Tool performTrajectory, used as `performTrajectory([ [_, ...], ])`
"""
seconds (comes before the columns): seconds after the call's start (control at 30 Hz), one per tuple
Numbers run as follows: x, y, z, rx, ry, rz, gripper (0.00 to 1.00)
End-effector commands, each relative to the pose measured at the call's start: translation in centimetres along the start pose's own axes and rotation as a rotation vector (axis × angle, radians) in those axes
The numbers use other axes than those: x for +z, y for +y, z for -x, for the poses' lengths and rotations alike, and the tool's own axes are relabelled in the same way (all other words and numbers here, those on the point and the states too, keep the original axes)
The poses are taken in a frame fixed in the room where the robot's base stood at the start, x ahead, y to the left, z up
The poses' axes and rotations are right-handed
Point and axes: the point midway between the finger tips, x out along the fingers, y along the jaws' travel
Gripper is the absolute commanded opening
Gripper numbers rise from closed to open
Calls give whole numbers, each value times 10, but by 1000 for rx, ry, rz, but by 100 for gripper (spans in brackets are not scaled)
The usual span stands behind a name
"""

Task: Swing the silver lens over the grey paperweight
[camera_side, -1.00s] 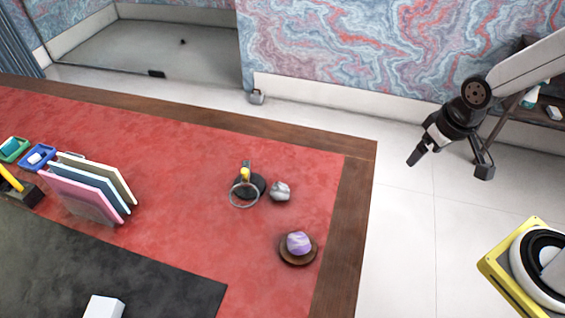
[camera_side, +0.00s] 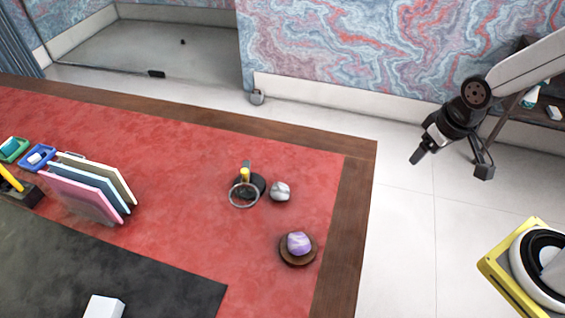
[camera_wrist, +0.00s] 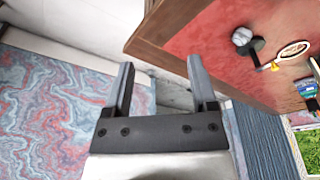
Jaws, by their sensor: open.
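The silver lens (camera_side: 244,207) is a thin ring on a small stand with a dark round base (camera_side: 258,184) and a yellow joint (camera_side: 244,174). In the side view it lies left of the grey paperweight (camera_side: 280,191), apart from it. The paperweight is a rough grey lump on a dark base. In the wrist view the lens (camera_wrist: 293,50) and paperweight (camera_wrist: 241,36) show at upper right. My gripper (camera_wrist: 162,75) is open and empty, off the desk's right edge, well away from both.
A purple stone (camera_side: 299,243) sits on a round wooden base (camera_side: 298,259) nearer the front. Upright coloured panels (camera_side: 92,190) and small trays (camera_side: 37,157) stand at left. A white block (camera_side: 104,306) is at the front. The red surface around the lens is mostly clear.

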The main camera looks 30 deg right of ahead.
Motion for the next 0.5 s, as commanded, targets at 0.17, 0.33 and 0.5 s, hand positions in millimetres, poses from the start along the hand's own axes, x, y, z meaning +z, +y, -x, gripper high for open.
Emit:
performTrajectory([
  [0.17, -11, -4, -1, -3, -5, 9, 64],
  [0.33, -37, -16, -4, -11, -20, 30, 64],
  [0.5, -76, -37, -11, -21, -45, 61, 64],
])
